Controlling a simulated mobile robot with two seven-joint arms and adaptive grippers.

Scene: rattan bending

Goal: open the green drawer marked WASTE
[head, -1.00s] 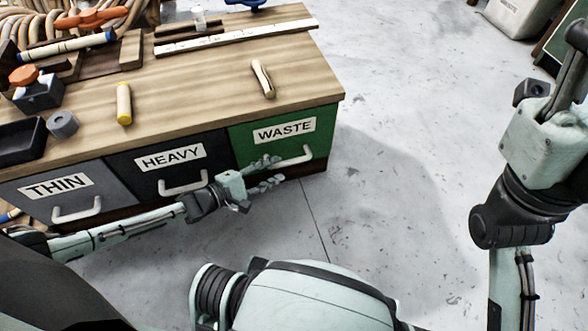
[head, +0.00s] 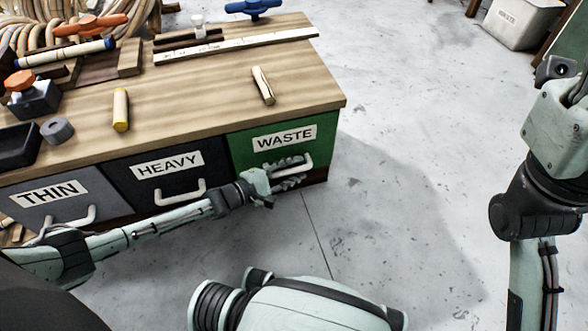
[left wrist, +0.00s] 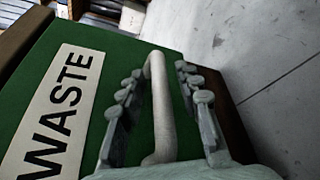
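The green drawer (head: 326,133) has a white WASTE label (head: 284,136) and sits at the right end of the workbench front, closed flush. It also fills much of the left wrist view (left wrist: 125,54). Its pale bar handle (head: 306,166) stands out from the front. My left gripper (head: 290,170) is at this handle. In the left wrist view, the handle (left wrist: 160,112) lies between the two open fingers (left wrist: 160,105), with a visible gap on each side. My right arm shows at the right of the head view; its gripper is out of frame.
A black HEAVY drawer (head: 130,185) and a grey THIN drawer (head: 20,207) are to the left, both closed. The floor (head: 420,150) right of the bench is clear.

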